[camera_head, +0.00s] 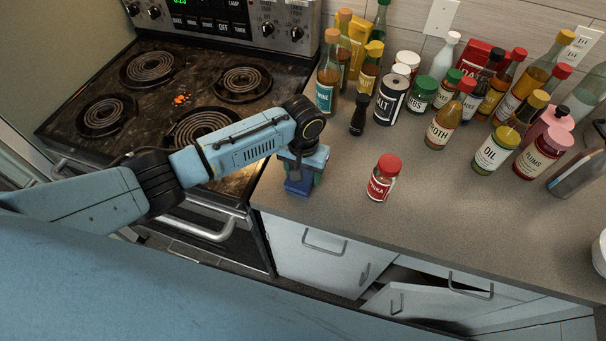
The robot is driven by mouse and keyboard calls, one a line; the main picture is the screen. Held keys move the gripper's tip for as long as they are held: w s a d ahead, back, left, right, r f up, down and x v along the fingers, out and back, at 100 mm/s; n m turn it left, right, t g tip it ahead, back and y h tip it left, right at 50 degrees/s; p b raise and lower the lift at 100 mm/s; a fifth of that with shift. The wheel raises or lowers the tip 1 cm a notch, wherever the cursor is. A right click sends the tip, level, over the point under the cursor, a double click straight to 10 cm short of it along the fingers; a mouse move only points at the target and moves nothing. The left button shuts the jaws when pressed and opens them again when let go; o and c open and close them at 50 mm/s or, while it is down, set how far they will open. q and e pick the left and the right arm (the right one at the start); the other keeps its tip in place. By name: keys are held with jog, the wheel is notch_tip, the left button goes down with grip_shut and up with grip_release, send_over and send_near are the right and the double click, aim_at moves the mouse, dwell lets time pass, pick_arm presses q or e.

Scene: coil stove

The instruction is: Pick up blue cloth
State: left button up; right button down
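My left arm comes in from the left and reaches over the stove to the counter's left front corner. My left gripper (300,178) points down there, and its fingers are mostly hidden by its own wrist and housing. A small dark blue patch, seemingly the blue cloth (297,187), shows right under and around the fingertips at the counter's edge. I cannot tell whether the fingers are closed on it or only beside it. My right gripper is not in view.
A red-capped jar (383,177) stands just right of my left gripper. A small black bottle (359,115) and a salt canister (391,99) stand behind it, with several bottles further right. The coil stove (150,68) is at left. The front middle counter (440,215) is clear.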

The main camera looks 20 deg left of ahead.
pick_arm(q)
jog(key=c, duration=0.4)
notch_tip(320, 180, up, 10)
dwell(0.4)
